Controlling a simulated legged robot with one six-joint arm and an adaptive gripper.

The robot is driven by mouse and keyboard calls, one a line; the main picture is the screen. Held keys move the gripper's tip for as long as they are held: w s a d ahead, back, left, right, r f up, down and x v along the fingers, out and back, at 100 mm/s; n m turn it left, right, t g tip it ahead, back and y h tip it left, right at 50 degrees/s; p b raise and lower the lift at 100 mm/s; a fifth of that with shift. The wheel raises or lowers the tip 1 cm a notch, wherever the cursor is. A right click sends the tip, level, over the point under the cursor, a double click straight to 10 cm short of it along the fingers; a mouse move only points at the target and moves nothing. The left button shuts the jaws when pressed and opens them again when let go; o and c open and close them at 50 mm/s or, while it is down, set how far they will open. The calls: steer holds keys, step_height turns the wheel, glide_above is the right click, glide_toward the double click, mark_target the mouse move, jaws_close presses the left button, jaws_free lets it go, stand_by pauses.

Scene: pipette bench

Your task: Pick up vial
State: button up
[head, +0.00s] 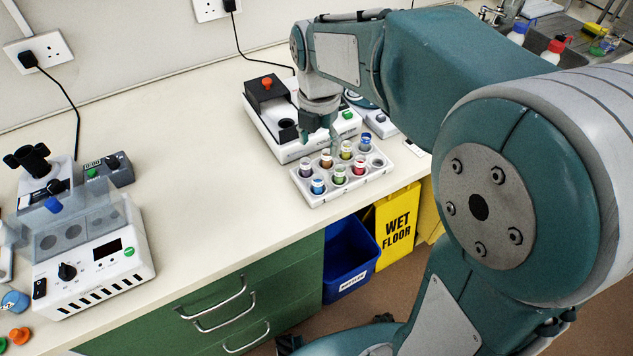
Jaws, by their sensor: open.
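A white rack (350,191) stands near the front edge of the bench and holds several small vials in two rows. The back row has a purple vial (306,171), an orange-brown vial (326,160), a yellow vial (346,151) and a blue vial (365,142). The front row has a blue vial (318,187), a green vial (340,175) and a red vial (359,168), with an empty hole (377,162) at its right end. My gripper (320,138) is open and points down over the rack's back side, near the orange-brown vial. I cannot tell its exact height.
A white machine (262,118) with an orange knob stands just behind the rack. A white device with a clear lid (95,262) and a small grey box (108,170) stand at left. The bench middle (200,170) is clear. A blue bin (348,255) and yellow sign (397,225) stand below.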

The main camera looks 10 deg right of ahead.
glide_above(318, 177)
steer(key=s, duration=0.1)
step_height(318, 177, down, 5)
step_height(318, 177, down, 6)
steer(key=shift+w+a+r, duration=0.1)
steer(key=shift+w, duration=0.05)
steer(key=c, duration=1)
